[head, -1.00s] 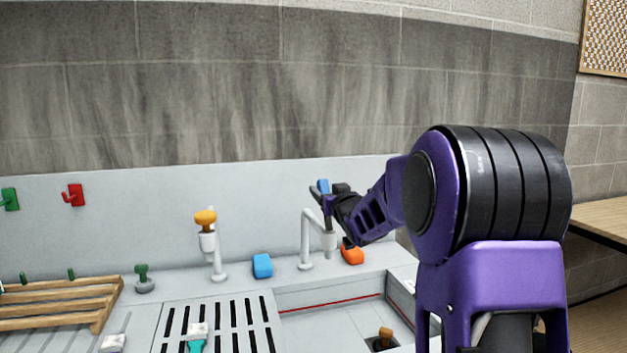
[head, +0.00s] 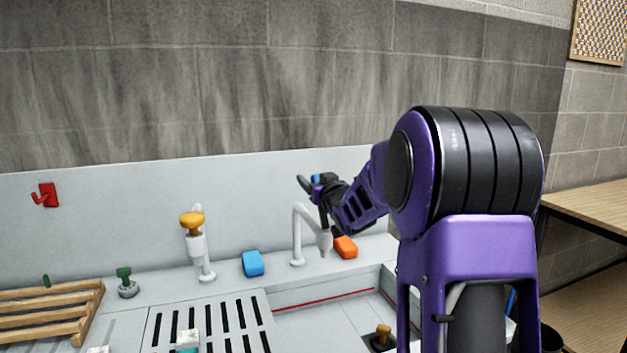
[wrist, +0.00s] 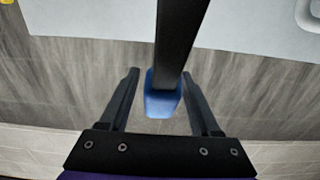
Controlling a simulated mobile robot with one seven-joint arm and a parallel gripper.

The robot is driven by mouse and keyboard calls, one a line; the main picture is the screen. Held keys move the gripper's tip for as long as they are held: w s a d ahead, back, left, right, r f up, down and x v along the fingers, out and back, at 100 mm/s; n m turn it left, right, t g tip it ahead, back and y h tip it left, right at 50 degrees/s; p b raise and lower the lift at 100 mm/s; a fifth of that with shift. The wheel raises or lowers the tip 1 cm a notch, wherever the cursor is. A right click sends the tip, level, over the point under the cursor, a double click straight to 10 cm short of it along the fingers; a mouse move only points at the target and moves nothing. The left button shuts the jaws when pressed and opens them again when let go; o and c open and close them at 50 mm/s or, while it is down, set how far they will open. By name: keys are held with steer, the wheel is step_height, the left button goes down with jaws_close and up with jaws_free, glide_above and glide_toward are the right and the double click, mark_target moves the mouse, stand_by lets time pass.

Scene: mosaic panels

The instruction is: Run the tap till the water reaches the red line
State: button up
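The white tap (head: 297,235) stands on the back ledge of the sink. A dark bar with a blue end (head: 316,180) is above the tap's right part; it looks like its lever. My gripper (head: 318,186) is at this blue end. In the wrist view the blue end (wrist: 163,101) lies between my two open fingers, with a gap on each side. The red line (head: 320,301) runs along the basin's inner wall. A brown-knobbed plug (head: 383,331) is on the basin floor. No water is visible; my arm hides the basin's right part.
A second dispenser-like fixture with an orange top (head: 192,222) stands left. A blue block (head: 253,263) and an orange block (head: 345,247) sit on the ledge. A slotted drainer (head: 210,325), a green knob (head: 126,280) and a wooden rack (head: 50,305) are left of the basin.

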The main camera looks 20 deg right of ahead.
jaws_close()
stand_by(1.2)
